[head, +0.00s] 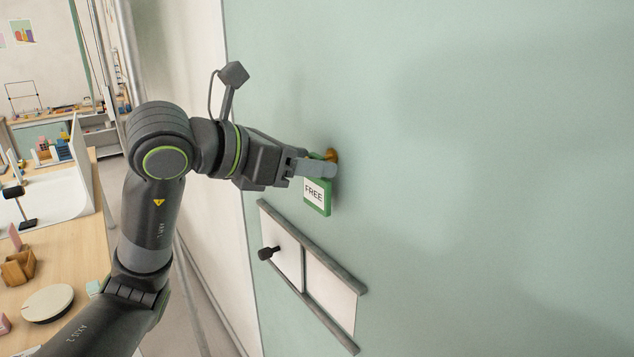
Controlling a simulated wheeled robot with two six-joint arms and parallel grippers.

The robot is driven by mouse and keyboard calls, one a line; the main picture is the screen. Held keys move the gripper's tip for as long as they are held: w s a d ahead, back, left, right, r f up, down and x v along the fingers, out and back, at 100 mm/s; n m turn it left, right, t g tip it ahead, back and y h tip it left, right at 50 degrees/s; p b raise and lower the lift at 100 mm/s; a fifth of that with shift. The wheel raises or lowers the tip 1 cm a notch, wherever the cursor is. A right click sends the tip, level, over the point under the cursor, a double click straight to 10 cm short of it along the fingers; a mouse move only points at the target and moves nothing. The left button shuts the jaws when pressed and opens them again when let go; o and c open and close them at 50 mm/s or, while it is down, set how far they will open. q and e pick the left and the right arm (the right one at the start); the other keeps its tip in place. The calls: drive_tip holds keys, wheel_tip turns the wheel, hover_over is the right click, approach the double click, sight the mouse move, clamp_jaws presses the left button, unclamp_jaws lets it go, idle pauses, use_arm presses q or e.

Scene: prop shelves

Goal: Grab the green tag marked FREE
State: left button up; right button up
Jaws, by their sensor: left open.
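The green tag (327,195), with FREE in dark letters on a white label, hangs on the pale green wall panel. A brass-coloured peg (333,156) shows at its top. My left gripper (325,167) reaches in from the left and is open, with its fingers at the upper part of the tag. The fingers hide part of the tag's top, and I cannot tell whether they touch it. My right gripper is not in view.
Below the tag, a sliding panel with a black knob (268,253) sits between two grey rails (335,335). The panel to the right is bare. At the left, a wooden table (75,240) holds a round white-topped object (47,303) and several small items.

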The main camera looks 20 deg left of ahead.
use_arm(q)
clamp_jaws()
idle(0.3)
idle(0.3)
